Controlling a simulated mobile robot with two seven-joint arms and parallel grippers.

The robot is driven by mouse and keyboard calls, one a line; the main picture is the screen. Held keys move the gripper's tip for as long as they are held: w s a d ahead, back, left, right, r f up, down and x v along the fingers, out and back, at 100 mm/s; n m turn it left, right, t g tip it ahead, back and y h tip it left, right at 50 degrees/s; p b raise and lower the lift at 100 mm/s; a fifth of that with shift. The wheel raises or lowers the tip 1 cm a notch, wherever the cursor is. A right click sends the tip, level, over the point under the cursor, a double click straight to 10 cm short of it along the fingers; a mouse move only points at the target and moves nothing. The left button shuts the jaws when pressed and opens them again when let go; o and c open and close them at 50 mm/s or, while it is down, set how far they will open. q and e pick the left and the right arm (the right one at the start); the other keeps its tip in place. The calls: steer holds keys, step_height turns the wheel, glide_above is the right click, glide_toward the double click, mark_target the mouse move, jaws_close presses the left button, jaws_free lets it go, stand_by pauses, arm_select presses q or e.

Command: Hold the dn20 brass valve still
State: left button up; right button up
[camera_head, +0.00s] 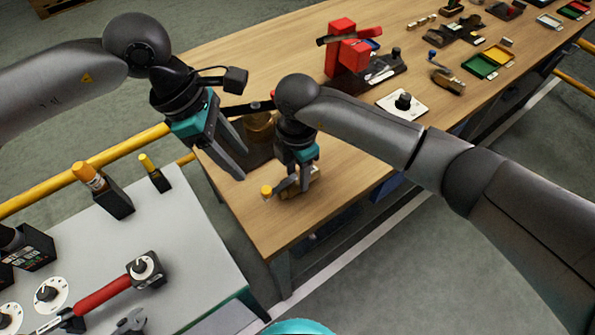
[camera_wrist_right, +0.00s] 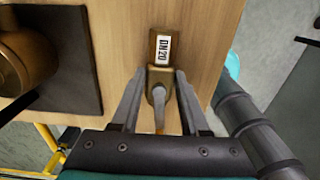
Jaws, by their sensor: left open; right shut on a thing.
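The dn20 brass valve (camera_wrist_right: 159,77) lies on the wooden bench, with a white "DN20" label on its far end in the right wrist view. In the head view its brass body (camera_head: 315,177) shows partly behind my right gripper. A yellow-tipped part (camera_head: 266,191) sticks out to the left. My right gripper (camera_head: 292,184) is shut on the valve, with one finger on each side of its near end in the wrist view (camera_wrist_right: 160,74). My left gripper (camera_head: 242,166) is open and empty, to the left of the valve and above the bench edge.
A dark plate with a brass cylinder (camera_head: 259,126) stands close behind the grippers. A grey table (camera_head: 190,235) with tools stands at the lower left.

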jaws_close()
steer(key=o, duration=0.7)
jaws_free()
steer(key=shift+c, duration=0.3)
jaws_close()
stand_by(0.5)
